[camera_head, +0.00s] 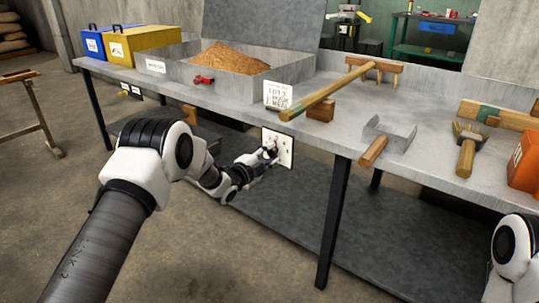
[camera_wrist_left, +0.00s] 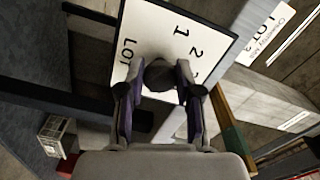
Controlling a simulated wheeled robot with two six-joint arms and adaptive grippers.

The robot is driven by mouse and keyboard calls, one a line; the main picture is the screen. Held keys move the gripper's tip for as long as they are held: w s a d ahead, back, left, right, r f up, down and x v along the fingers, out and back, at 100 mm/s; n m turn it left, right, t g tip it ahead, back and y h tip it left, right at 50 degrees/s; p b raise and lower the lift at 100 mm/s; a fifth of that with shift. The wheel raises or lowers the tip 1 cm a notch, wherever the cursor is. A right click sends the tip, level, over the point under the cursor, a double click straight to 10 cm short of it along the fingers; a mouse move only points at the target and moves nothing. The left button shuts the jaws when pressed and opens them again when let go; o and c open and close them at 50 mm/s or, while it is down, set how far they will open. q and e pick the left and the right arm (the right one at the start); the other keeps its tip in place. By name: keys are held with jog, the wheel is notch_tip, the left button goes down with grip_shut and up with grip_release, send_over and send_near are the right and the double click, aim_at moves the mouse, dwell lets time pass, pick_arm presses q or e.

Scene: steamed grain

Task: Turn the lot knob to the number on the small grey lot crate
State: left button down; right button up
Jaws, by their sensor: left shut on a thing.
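The white dial plate (camera_head: 286,154) is fixed on the front of the workbench. In the left wrist view the plate (camera_wrist_left: 200,25) shows the word LOT, the numbers 1 and 2, and part of another mark. The dark round lot knob (camera_wrist_left: 158,76) sits between the fingers of my left gripper (camera_wrist_left: 158,98), which is shut on it; the gripper also shows in the head view (camera_head: 270,152). The knob's pointer is hidden. A small grey slotted box (camera_wrist_left: 55,136) shows at lower left in the wrist view; I cannot tell if it is the lot crate, and no number is readable.
A grey tray (camera_head: 180,74) of grain, a wooden rake (camera_head: 330,90), a scoop (camera_head: 390,133), a brush (camera_head: 467,150) and an orange box (camera_head: 525,165) are on the bench.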

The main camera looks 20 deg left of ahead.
pick_arm(q)
jog(key=m, duration=0.4)
jog(key=shift+m, duration=0.3)
jog(key=m, duration=0.4)
jog(key=shift+m+b, duration=0.3)
jog(key=shift+m, duration=0.1)
jog(key=c, duration=0.8)
grip_release()
jog(key=v, duration=1.2)
